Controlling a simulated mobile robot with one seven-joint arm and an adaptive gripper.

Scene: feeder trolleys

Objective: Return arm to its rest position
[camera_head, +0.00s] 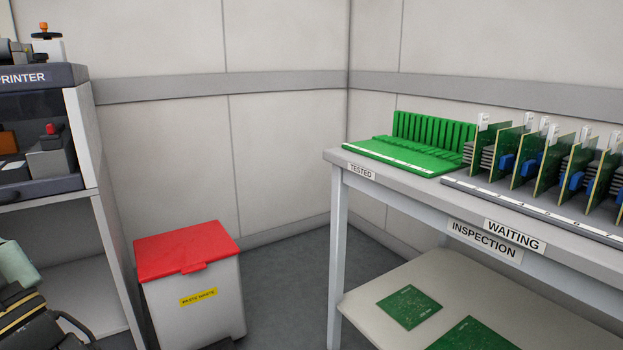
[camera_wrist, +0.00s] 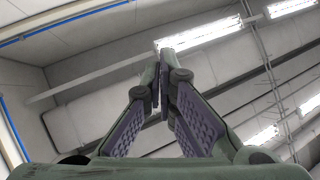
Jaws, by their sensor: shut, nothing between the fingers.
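My gripper (camera_wrist: 160,88) shows in the wrist view, pointing up toward the ceiling and its lights. Its two fingers meet near the tips, with nothing between them. In the head view, part of my arm shows at the lower left edge, low in front of the printer stand. It touches nothing that I can make out.
A white bin with a red lid (camera_head: 187,247) stands on the floor. At right, a bench (camera_head: 415,200) carries a green rack (camera_head: 405,154) and several upright circuit boards (camera_head: 510,150); its lower shelf (camera_head: 440,270) holds flat boards. A printer stand (camera_head: 80,140) is at left. Floor between is clear.

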